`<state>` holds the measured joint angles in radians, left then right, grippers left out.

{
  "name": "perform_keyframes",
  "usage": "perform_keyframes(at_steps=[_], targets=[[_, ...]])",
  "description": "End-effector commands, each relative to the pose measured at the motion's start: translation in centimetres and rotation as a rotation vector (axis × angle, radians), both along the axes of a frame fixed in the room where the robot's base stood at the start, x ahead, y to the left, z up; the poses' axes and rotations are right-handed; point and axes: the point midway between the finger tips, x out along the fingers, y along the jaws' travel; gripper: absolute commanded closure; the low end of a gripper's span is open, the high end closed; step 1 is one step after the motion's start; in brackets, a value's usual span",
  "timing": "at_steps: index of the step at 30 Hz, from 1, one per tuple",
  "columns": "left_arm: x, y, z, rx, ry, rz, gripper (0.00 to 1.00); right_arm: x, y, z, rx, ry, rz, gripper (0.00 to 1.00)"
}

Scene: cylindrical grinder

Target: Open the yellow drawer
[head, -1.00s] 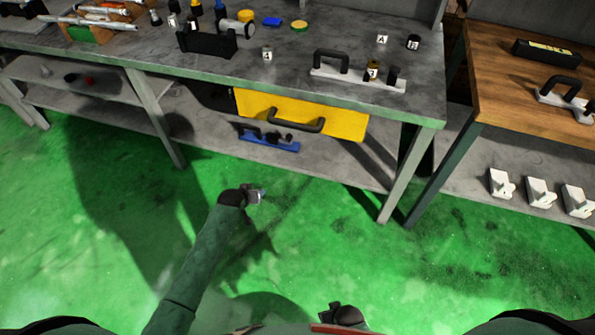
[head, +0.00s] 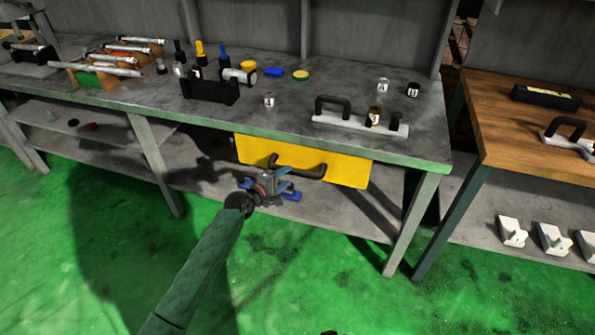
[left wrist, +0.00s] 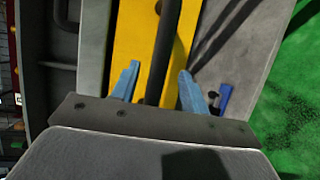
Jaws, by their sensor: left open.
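The yellow drawer (head: 335,167) is closed under the grey workbench top, with a dark bar handle (head: 300,171) across its front. My left gripper (head: 272,176) is in front of the handle's left part and hides some of it. In the left wrist view, the blue fingers of my left gripper (left wrist: 158,85) are open, one on each side of the dark handle (left wrist: 160,60). The yellow drawer front (left wrist: 133,40) runs behind them. I cannot tell whether the fingers touch the handle. My right gripper is not clearly visible.
The grey workbench (head: 300,122) carries a black holder (head: 210,91), bottles and a white-based handle fixture (head: 350,122). A blue fixture (head: 290,193) lies on its lower shelf, partly hidden by my gripper. A wooden table (head: 530,125) stands at right. The green floor in front is clear.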

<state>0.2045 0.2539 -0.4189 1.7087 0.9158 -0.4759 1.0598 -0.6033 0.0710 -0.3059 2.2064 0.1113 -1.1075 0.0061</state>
Motion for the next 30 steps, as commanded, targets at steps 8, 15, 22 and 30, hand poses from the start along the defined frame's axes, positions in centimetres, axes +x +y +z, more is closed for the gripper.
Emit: perform_keyframes(at_steps=[8, 15, 22, 30], targets=[[3.1, -2.6, -0.6, 0.001, -0.001, 0.000, 0.55, -0.1, -0.1, 1.0, -0.001, 0.006, 0.003, 0.48], [4.8, -4.1, -1.1, 0.002, -0.002, 0.000, 0.55, -0.1, -0.1, 1.4, -0.003, 0.011, 0.004, 0.48], [5.2, -4.5, -1.3, 0.003, -0.001, 0.000, 0.55, -0.2, -0.1, 1.4, -0.002, 0.012, 0.005, 0.48], [5.1, -4.5, -1.3, 0.004, -0.002, 0.000, 0.81, -0.2, -0.1, 1.4, -0.003, 0.013, 0.005, 0.48]])
